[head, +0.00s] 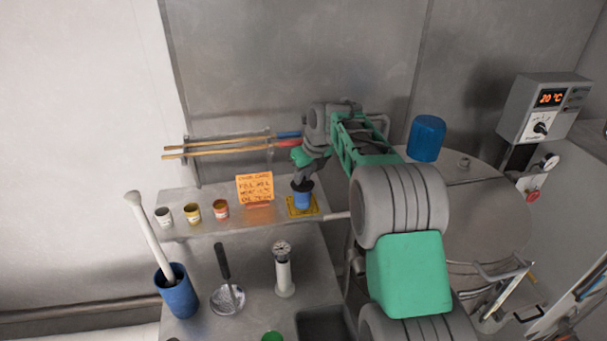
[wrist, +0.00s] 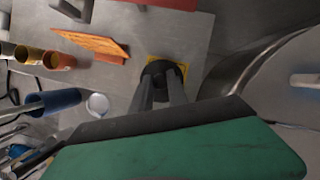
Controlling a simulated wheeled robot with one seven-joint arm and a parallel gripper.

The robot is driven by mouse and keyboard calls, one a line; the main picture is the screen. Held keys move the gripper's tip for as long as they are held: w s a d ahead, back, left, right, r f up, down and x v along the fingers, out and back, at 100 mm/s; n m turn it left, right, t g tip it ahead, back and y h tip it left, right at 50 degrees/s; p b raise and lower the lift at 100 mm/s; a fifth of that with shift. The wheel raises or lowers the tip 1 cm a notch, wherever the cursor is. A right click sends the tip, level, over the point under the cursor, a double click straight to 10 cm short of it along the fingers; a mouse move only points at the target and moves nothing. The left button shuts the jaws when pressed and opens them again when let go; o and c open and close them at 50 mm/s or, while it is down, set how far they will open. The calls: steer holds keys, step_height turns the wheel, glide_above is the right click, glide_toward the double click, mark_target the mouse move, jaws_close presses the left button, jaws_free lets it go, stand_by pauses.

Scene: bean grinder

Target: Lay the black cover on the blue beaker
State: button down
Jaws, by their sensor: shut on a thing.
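The blue beaker (head: 303,200) stands upright on a yellow mat (head: 316,210) on the raised shelf in the head view. The black cover (head: 303,186) is at the beaker's top, and it also shows as a dark round shape in the wrist view (wrist: 156,68). My gripper (head: 304,178) points down at the cover from above and is shut on it. Whether the cover rests on the rim or is just above it I cannot tell. In the wrist view my fingers and the cover hide the beaker, and part of the yellow mat (wrist: 182,66) shows around the cover.
An orange card (head: 254,188) stands left of the beaker, with several small pots (head: 221,209) beyond it. A larger blue container (head: 426,138) stands to the right, behind my arm. A white gauge cylinder (head: 283,270) stands on the lower counter.

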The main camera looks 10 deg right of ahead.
steer(key=c, duration=1.2)
jaws_free()
steer(key=b+v, duration=0.1)
steer(key=v, duration=0.6)
steer(key=shift+s+r, duration=0.15)
steer(key=shift+r, duration=0.15)
